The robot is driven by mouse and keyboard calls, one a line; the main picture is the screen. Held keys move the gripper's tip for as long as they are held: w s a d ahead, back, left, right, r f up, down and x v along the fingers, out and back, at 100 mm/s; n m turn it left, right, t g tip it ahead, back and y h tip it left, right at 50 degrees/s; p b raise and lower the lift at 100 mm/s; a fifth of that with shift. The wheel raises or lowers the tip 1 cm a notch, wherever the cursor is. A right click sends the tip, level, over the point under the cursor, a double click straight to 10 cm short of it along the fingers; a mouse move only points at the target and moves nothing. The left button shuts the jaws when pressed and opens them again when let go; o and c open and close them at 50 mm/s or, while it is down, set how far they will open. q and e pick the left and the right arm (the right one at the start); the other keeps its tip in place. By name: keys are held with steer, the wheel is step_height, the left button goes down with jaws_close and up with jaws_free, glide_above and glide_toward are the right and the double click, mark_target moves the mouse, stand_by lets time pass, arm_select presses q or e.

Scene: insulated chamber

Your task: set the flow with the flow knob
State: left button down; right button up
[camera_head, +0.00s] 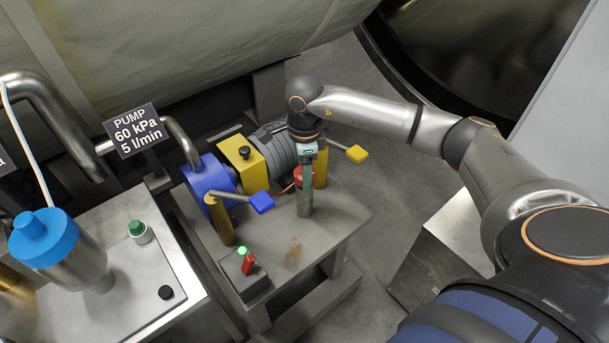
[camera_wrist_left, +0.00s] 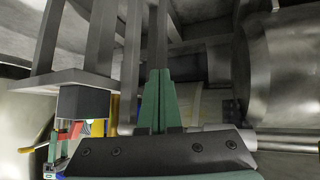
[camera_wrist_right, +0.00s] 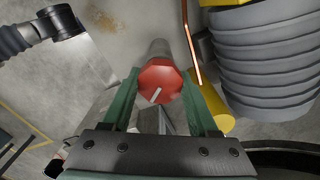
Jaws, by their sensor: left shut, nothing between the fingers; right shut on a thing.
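The red flow knob (camera_wrist_right: 160,82) sits on top of a grey post, with a white pointer line on its face. In the right wrist view my right gripper (camera_wrist_right: 162,88) has one green finger on each side of it and is shut on it. In the head view my right gripper (camera_head: 306,178) points down over the grey post (camera_head: 305,203), and a bit of red shows beside the fingers. My left gripper (camera_wrist_left: 158,75) shows only in the left wrist view, with its fingers shut together and empty.
The pump stand (camera_head: 330,222) also bears a blue-handled lever (camera_head: 262,202), a yellow-handled lever (camera_head: 356,154), a grey ribbed pump body (camera_head: 275,150) and a small switch box (camera_head: 243,275). A sign (camera_head: 135,132) reads "PUMP 60 kPa 5 l/min". A blue-capped canister (camera_head: 45,238) stands left.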

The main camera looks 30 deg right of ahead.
steer(key=shift+n+b, duration=0.3)
steer(key=shift+n, duration=0.7)
steer(key=n+b, duration=0.1)
steer(key=n, duration=0.1)
steer(key=shift+n, duration=0.4)
steer(key=n+b, duration=0.1)
steer(key=n, duration=0.3)
steer(key=n+b, duration=0.1)
steer(key=n, duration=0.4)
steer(key=shift+b, duration=0.35)
steer(key=n+b, duration=0.1)
steer(key=n, duration=0.6)
steer(key=shift+b, duration=0.3)
arm_select(q)
steer(key=shift+w+a+f+t, duration=0.15)
steer(key=shift+a+f, duration=0.1)
steer(key=shift+f, duration=0.3)
steer(key=shift+w+a+f+t, duration=0.1)
steer(key=shift+a+f, duration=0.15)
steer(key=shift+f, duration=0.3)
steer(key=shift+w+a+f+t, duration=0.15)
steer(key=shift+a+f, duration=0.1)
steer(key=shift+f, duration=0.3)
arm_select(e)
steer(key=shift+n, duration=0.7)
arm_select(q)
steer(key=shift+s, duration=0.1)
